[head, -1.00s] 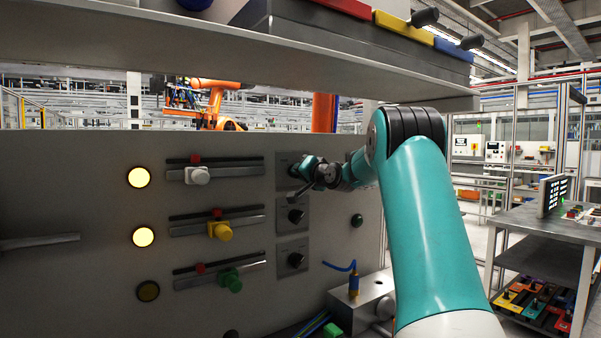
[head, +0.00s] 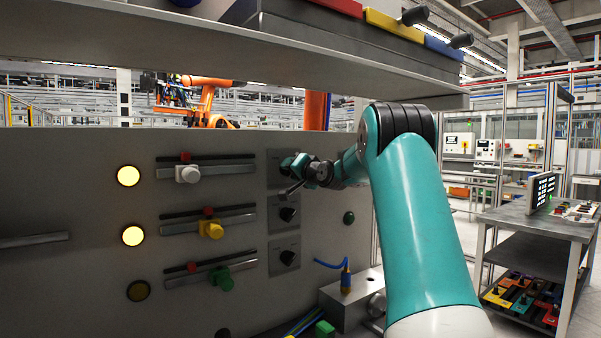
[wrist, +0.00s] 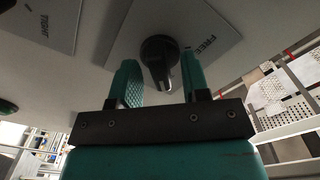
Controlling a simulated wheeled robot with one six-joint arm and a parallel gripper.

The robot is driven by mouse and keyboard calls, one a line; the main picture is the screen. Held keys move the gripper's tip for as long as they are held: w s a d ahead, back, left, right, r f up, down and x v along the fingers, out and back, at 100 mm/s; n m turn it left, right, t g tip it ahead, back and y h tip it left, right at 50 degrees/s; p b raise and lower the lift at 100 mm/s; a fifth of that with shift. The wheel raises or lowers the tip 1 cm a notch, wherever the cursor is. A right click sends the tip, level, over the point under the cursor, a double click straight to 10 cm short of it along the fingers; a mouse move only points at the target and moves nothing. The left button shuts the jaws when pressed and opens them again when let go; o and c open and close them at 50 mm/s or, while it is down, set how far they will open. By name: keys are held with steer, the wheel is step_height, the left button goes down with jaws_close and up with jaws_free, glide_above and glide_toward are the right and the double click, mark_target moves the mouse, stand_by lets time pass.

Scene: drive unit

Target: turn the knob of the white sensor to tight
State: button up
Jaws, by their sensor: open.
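The white sensor (head: 187,174) sits on the top rail of the grey upright panel in the head view. To its right, in the same row, is a plate whose knob is mostly hidden behind my gripper (head: 289,178). In the wrist view a black knob (wrist: 158,50) with a light pointer mark stands on a plate (wrist: 212,22) marked FREE. My gripper (wrist: 161,82) is open there, with one green finger on each side of the knob. Contact with the knob cannot be told. Another plate (wrist: 42,22), marked TIGHT, lies to the left.
Below are the yellow sensor (head: 211,229) and green sensor (head: 223,280), with a middle knob (head: 287,214) and a lower knob (head: 288,257). A shelf (head: 330,60) overhangs the panel. A metal block (head: 345,303) stands below right. Two lamps are lit; the lowest lamp (head: 138,291) is dark.

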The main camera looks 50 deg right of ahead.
steer(key=b+v, duration=0.5)
steer(key=v, duration=1.2)
steer(key=shift+s+b, duration=0.15)
steer(key=shift+b, duration=0.25)
steer(key=shift+a, duration=0.15)
